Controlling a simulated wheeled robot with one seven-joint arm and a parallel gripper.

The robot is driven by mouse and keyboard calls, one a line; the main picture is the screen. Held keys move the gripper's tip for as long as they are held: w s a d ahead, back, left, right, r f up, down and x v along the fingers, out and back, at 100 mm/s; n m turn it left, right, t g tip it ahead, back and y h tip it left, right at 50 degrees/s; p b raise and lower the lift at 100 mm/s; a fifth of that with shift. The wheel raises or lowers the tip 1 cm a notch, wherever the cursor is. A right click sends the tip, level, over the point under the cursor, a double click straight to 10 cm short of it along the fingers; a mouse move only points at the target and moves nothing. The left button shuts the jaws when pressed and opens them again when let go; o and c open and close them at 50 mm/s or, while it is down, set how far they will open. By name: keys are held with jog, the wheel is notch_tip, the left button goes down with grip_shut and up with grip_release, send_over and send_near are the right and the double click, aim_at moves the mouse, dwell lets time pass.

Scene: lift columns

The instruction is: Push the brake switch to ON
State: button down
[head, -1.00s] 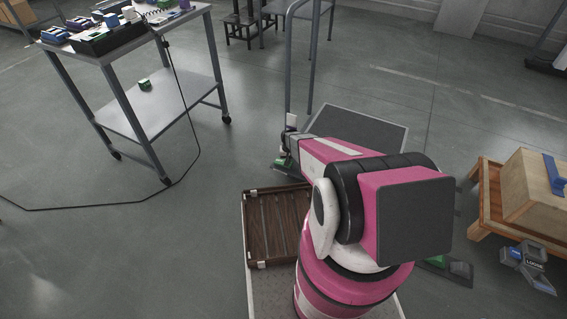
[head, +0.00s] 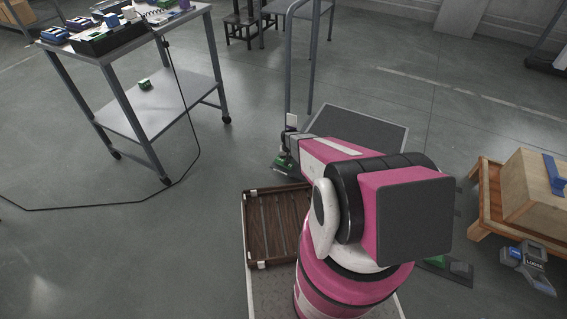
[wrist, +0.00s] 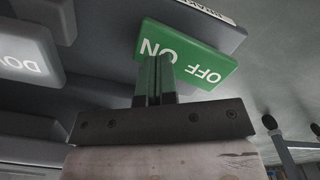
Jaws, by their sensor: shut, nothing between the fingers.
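The brake switch (wrist: 185,55) is a green rocker with white ON and OFF lettering, seen upside down in the wrist view. My gripper (wrist: 155,62) is shut and empty, with its fingertips in front of the ON end and covering part of that lettering. I cannot tell whether the tips touch it or how far the rocker is tilted. In the head view a green part (head: 284,164), seemingly the switch, shows small beside the lift column's foot. My pink arm hides much of the area, and the fingers are not clear there.
A grey pedal marked DO (wrist: 22,62) lies left of the switch in the wrist view. In the head view a grey tube frame (head: 288,65) rises behind my arm. A trolley (head: 160,105) with a trailing cable stands left, and a wooden crate (head: 535,190) stands right.

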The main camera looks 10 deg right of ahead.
jog(key=shift+r, duration=3.05)
jog(key=s+r, duration=0.7)
jog(key=r, duration=0.4)
jog(key=s+r, duration=0.7)
jog(key=r, duration=0.4)
jog(key=s+r+n, duration=0.1)
jog(key=s+r, duration=0.6)
jog(key=r, duration=0.5)
jog(key=shift+s, duration=0.15)
jog(key=shift+d+f, duration=0.1)
jog(key=shift+d, duration=0.05)
